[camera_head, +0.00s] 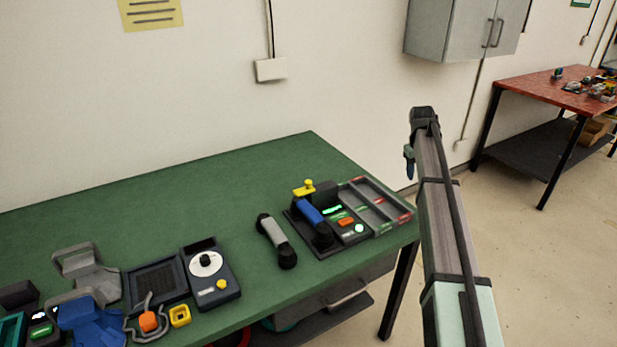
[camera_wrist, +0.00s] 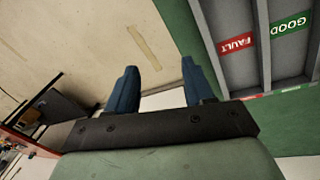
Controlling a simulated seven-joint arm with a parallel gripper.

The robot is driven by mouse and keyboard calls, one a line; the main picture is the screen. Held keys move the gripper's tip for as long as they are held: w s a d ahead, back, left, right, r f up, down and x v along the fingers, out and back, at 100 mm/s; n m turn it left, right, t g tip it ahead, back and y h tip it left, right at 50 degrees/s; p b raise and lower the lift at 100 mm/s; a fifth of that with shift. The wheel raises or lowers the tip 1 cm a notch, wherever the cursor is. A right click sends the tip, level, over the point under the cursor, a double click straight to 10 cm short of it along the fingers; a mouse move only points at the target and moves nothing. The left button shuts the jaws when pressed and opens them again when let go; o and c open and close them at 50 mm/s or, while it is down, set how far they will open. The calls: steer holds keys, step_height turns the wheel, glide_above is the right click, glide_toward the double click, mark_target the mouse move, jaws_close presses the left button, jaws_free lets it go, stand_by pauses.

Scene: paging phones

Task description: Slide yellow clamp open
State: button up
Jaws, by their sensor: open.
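A yellow clamp-like piece (camera_head: 304,188) sits at the back of a dark phone station (camera_head: 332,247) on the green bench. A blue handset (camera_head: 308,212) lies on the station in front of it. My gripper (camera_head: 409,162) is to the right of the station, beyond the bench's right side in the head view. In the wrist view its two blue fingers (camera_wrist: 158,68) are apart with nothing between them. The clamp does not show in the wrist view. Whether the clamp is open or shut is too small to tell.
A grey divided tray (camera_head: 395,221) with FAULT and GOOD labels adjoins the station; it also shows in the wrist view (camera_wrist: 228,62). A loose grey handset (camera_head: 273,238) lies left of the station. A dial phone (camera_head: 216,268) and several other parts crowd the left. The bench's back middle is clear.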

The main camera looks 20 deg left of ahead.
steer(key=s+a+r+n+y, duration=0.15)
steer(key=a+r, duration=0.25)
steer(key=a, duration=0.6)
steer(key=s+a+r+n, duration=0.2)
steer(key=s+a+r, duration=0.1)
steer(key=a, duration=0.8)
step_height(320, 180, up, 6)
steer(key=n+g, duration=0.2)
steer(key=n, duration=0.2)
glide_above(308, 181)
steer(key=shift+m, duration=0.25)
step_height(308, 181, down, 14)
steer(key=shift+s+d+r, duration=0.1)
steer(key=shift+r, duration=0.05)
jaws_close()
